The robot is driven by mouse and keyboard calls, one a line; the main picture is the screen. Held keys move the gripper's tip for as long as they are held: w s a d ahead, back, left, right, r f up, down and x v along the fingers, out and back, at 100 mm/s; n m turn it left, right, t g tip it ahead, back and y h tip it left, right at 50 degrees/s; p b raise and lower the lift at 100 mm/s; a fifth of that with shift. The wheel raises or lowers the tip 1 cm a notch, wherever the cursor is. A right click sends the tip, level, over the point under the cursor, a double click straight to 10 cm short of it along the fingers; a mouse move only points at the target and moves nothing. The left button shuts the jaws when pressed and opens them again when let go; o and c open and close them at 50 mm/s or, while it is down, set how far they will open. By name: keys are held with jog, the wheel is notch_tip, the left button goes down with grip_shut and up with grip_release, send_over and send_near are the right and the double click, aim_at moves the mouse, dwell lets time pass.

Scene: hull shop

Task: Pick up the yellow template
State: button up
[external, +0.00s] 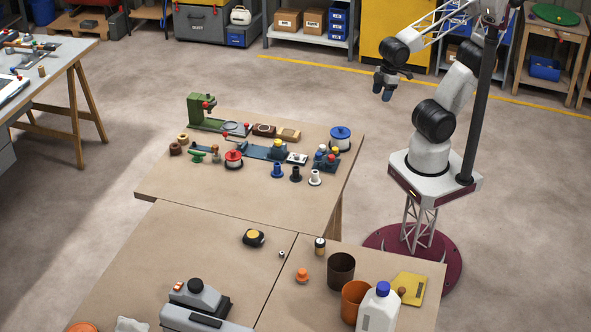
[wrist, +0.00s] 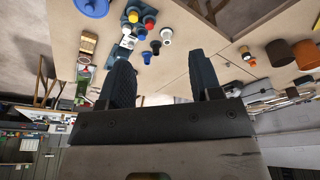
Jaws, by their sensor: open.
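The yellow template (external: 413,284) is a flat yellow piece lying at the right side of the front table in the external view. A brown knob shows at its left part, and the white bottle stands close to its left. I cannot make it out in the wrist view. My gripper (external: 382,88) is raised at the upper right of the external view, far from the template, beyond the back table. In the wrist view its two dark fingers (wrist: 163,80) are apart with nothing between them.
A white bottle (external: 379,310) with a blue cap, an orange cup (external: 354,298) and a dark brown cup (external: 341,270) stand left of the template. The back table (external: 170,185) carries several tools and spools. A dark post (external: 483,90) rises beside my arm.

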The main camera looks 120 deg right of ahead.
jog(key=shift+w, duration=0.1)
jog(key=w+a+r+n, duration=0.1)
jog(key=w+a+n, duration=0.2)
jog(key=w+a, duration=0.35)
jog(key=w+a+r+n, duration=0.1)
jog(key=w+a+n, duration=0.25)
jog(key=w, duration=0.55)
jog(key=w+a+f+n+g, duration=0.1)
jog(key=w+a+f+n, duration=0.15)
jog(key=w+a, duration=0.45)
jog(key=n+g, duration=0.2)
jog(key=n, duration=1.1)
send_over(402, 290)
notch_tip(402, 290, down, 24)
jog(key=shift+d+r, duration=0.15)
jog(key=shift+a+n, duration=0.2)
jog(key=shift+n, duration=0.1)
